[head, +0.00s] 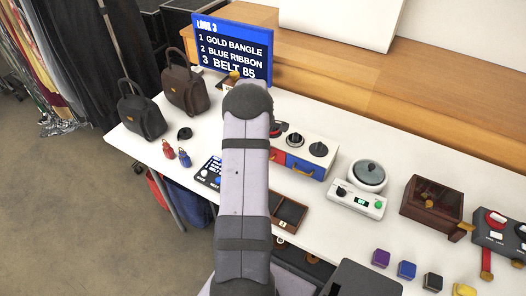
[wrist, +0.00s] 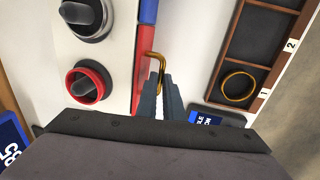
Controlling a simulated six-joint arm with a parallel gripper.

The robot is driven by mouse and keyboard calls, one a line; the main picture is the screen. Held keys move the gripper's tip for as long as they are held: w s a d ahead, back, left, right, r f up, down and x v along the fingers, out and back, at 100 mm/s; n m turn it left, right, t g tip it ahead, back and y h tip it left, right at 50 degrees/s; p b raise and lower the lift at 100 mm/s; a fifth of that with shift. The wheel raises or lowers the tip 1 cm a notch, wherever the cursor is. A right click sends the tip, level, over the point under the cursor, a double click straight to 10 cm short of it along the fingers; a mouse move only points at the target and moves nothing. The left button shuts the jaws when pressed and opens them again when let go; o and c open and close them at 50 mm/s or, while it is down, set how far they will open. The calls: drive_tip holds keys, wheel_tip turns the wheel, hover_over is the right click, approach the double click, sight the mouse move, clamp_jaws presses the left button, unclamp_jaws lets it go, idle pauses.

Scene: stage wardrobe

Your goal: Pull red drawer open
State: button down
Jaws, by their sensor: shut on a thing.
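The red drawer (wrist: 139,75) is in the front of a white box with knobs on top; it looks flush with the blue drawer (wrist: 149,10) beside it. In the head view a bit of the red drawer (head: 277,156) shows at the right of my arm, and the blue drawer (head: 310,166) shows with its gold handle. In the wrist view my gripper (wrist: 159,82) is shut on the red drawer's gold handle (wrist: 156,57), with the fingertips around its near end. My arm hides the gripper in the head view.
A brown compartment tray (head: 305,214) stands in front of the box; one compartment holds a gold bangle (wrist: 238,86). A dark panel (head: 210,171) lies left of my arm. Bare tabletop separates box and tray.

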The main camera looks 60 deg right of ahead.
drive_tip(key=shift+r, duration=0.1)
drive_tip(key=a, duration=0.9)
drive_tip(key=shift+w+a, duration=0.15)
drive_tip(key=shift+a, duration=0.05)
drive_tip(key=c, duration=2.2)
unclamp_jaws()
drive_tip(key=shift+a+r+b, duration=0.15)
drive_tip(key=shift+a+r, duration=0.1)
drive_tip(key=shift+r, duration=0.95)
drive_tip(key=shift+a+r+b, duration=0.1)
drive_tip(key=shift+a+r, duration=0.1)
drive_tip(key=shift+r, duration=1)
drive_tip(key=shift+a+r+b, duration=0.15)
drive_tip(key=shift+a+r, duration=0.1)
drive_tip(key=shift+r, duration=0.95)
